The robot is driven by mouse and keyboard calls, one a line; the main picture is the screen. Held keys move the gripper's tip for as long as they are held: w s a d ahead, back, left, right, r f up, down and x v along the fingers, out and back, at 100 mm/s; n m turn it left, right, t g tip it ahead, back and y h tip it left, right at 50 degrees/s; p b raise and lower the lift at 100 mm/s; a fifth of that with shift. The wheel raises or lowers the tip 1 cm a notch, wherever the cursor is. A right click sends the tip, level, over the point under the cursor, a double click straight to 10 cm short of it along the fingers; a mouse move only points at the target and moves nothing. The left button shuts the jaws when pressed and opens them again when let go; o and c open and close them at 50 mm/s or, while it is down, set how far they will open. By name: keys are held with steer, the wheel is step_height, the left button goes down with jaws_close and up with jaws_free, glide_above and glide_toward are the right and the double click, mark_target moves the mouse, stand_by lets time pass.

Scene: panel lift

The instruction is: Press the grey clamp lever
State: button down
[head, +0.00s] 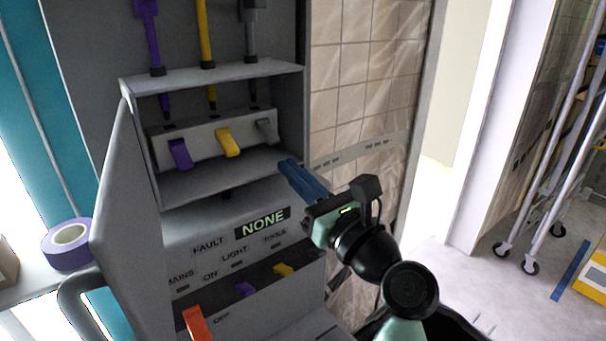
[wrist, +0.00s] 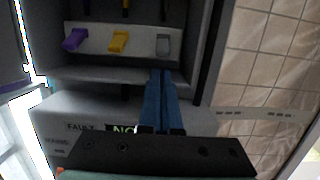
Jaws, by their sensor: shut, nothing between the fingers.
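The grey clamp lever (head: 266,131) is the rightmost of three levers on a grey block inside the upper recess of the panel. It also shows in the wrist view (wrist: 163,46). The yellow lever (head: 228,142) is in the middle and the purple lever (head: 180,154) is at the left. My gripper (head: 290,168) has blue fingers, shut together and empty. In the head view its tips are below and to the right of the grey lever, by the recess's lower edge. In the wrist view the fingertips (wrist: 163,74) appear just below the grey lever, apart from it.
The recess's side walls and shelf (head: 220,76) frame the levers. An open panel door (head: 128,220) stands at the left. Below are a NONE display (head: 262,222) and orange, purple and yellow switches. A purple tape roll (head: 69,246) lies at the left.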

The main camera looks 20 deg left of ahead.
mark_target(262, 139)
steer(key=shift+p+x, duration=0.5)
steer(key=shift+x, duration=2.25)
steer(key=shift+r, duration=0.1)
steer(key=shift+d+r+p, duration=0.1)
steer(key=shift+p, duration=0.55)
steer(key=shift+h+p, duration=0.3)
